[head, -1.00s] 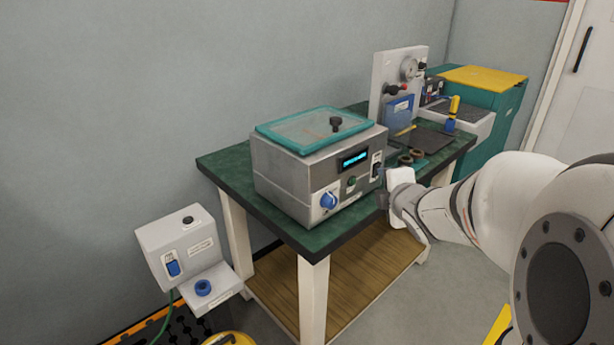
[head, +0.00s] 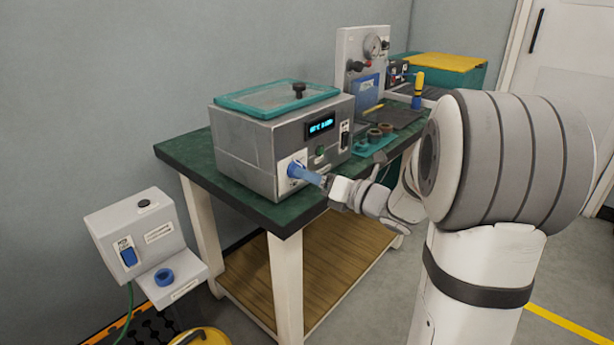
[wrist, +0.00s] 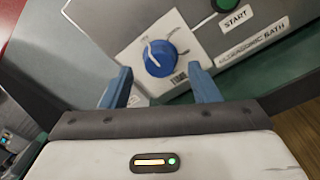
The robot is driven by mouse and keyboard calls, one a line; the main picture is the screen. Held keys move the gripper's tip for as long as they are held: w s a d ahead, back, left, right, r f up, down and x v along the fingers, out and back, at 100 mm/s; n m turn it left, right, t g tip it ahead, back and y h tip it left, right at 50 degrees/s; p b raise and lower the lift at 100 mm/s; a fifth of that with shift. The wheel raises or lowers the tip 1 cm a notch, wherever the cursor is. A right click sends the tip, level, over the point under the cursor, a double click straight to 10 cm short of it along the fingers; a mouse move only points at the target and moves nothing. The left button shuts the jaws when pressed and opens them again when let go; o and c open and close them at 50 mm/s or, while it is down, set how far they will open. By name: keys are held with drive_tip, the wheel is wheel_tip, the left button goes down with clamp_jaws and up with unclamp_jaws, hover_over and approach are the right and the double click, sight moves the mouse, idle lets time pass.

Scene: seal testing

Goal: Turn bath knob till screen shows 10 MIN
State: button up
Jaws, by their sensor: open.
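The ultrasonic bath (head: 245,150) is a grey metal box with a teal-rimmed lid, standing on the green bench top. Its blue round knob (wrist: 160,58) with a white pointer line sits on a white plate on the front face. My gripper (wrist: 160,88) is open, its two blue fingers on either side below the knob in the wrist view, apart from it and with nothing between them. In the head view my gripper (head: 306,174) covers most of the knob. The bath screen (head: 320,126) glows cyan, but its text is too small to read surely.
A green START button (wrist: 228,4) is above right of the knob. A black switch (head: 345,138) is at the bath's right. A grey wall box (head: 145,235) with a blue switch hangs at left. Brown rings and a gauge panel (head: 362,70) stand behind on the bench.

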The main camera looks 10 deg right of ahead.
sight(295, 164)
drive_tip(key=shift+x, duration=1.15)
drive_tip(key=c, duration=1)
